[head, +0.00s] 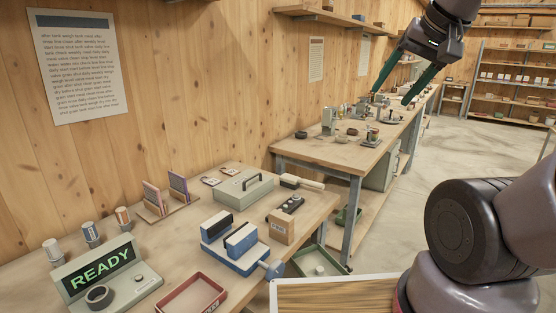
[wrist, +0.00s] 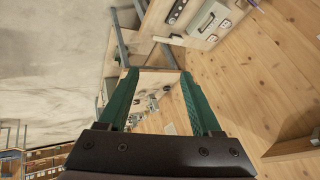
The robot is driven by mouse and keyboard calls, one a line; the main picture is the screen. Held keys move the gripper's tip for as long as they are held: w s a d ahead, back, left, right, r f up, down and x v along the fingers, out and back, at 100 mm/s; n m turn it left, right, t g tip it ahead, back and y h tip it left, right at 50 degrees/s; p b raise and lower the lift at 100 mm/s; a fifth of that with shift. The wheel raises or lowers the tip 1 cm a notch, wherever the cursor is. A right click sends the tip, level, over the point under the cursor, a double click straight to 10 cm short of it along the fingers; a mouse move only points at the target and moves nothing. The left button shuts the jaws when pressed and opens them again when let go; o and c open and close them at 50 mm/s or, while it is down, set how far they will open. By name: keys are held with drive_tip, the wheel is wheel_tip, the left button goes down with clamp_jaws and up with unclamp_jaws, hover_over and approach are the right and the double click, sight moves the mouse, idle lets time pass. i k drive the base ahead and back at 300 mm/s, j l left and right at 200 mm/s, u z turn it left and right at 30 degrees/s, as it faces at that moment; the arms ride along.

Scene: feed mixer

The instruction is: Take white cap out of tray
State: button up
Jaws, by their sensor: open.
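A small white round piece (head: 319,270), which looks like the white cap, sits inside a green tray (head: 301,264). The tray is low down, beyond the right end of the near bench and below its top. My gripper (head: 390,97) is high at the upper right of the head view, far from that tray, with its green fingers spread and nothing between them. In the wrist view my gripper (wrist: 158,74) is also open and empty. I cannot make out the cap or green tray in the wrist view.
The near bench (head: 155,245) holds a READY display (head: 100,270), a red tray (head: 190,297), a blue-and-white vise-like device (head: 232,240) and a grey-green case (head: 243,186). A farther bench (head: 345,155) carries several small items. The floor at right (head: 480,140) is clear.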

sight(320, 269)
drive_tip(key=l+u, duration=0.15)
drive_tip(key=u, duration=0.6)
drive_tip(key=l+u, duration=0.2)
drive_tip(key=l, duration=0.15)
drive_tip(key=k+l+u, duration=0.2)
drive_tip(key=l, duration=0.15)
drive_tip(key=l+u, duration=0.25)
drive_tip(key=k+l+u, duration=0.2)
drive_tip(key=l, duration=0.2)
drive_tip(key=k+l, duration=0.15)
drive_tip(key=l, duration=0.25)
drive_tip(key=k+l, duration=0.2)
drive_tip(key=l, duration=0.15)
drive_tip(key=k+l+u, duration=0.1)
drive_tip(key=l, duration=0.3)
drive_tip(key=k+l, duration=0.25)
drive_tip(key=l+u, duration=0.05)
drive_tip(key=l, duration=0.05)
